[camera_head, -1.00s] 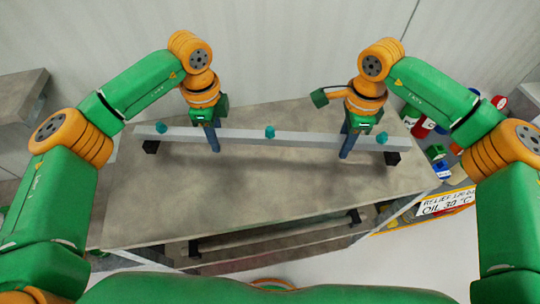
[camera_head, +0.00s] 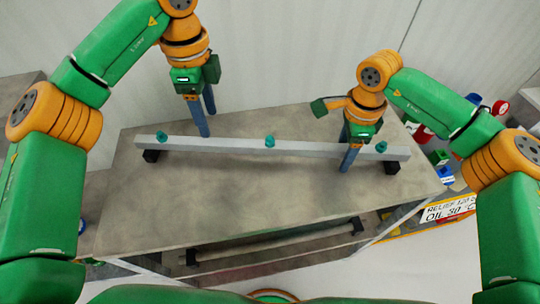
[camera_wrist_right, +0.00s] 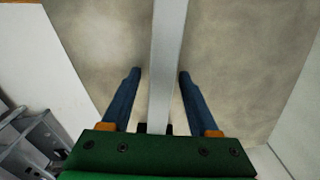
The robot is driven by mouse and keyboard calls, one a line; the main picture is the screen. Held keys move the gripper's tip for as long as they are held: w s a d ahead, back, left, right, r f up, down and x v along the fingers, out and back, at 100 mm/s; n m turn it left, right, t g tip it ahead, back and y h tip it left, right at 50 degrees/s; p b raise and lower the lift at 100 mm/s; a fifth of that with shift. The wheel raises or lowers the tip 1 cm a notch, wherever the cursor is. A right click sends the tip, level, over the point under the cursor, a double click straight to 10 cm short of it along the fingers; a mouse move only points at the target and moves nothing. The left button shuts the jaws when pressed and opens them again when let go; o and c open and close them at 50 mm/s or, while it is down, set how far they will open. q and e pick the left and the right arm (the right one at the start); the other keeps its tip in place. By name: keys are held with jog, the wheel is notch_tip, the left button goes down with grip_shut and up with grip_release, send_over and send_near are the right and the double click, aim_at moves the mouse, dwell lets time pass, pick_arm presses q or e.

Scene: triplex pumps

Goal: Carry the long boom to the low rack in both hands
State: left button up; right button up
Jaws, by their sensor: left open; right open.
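The long boom (camera_head: 235,145) is a pale grey bar with teal knobs. It lies across the table top (camera_head: 230,185), on black blocks near its ends. My left gripper (camera_head: 207,124) is open and empty, raised above and behind the boom's left part. My right gripper (camera_head: 348,158) is open, its blue fingers pointing down around the boom's right part. In the right wrist view the boom (camera_wrist_right: 166,60) runs between the spread fingers (camera_wrist_right: 158,75), with a gap on each side. The low rack (camera_head: 270,240) appears to be the lower level under the table's front, with black blocks on it.
Several red, green and blue items (camera_head: 438,157) stand beyond the table's right end. A yellow-edged sign (camera_head: 445,208) is at the right. A pale wall (camera_head: 290,50) stands close behind the table. The table top in front of the boom is clear.

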pick_arm(q)
jog(key=shift+r, duration=0.7)
pick_arm(e)
jog(key=shift+r, duration=0.2)
pick_arm(q)
jog(key=shift+r, duration=0.2)
pick_arm(e)
notch_tip(320, 180, up, 12)
jog(key=shift+f, duration=0.15)
jog(key=shift+f, duration=0.1)
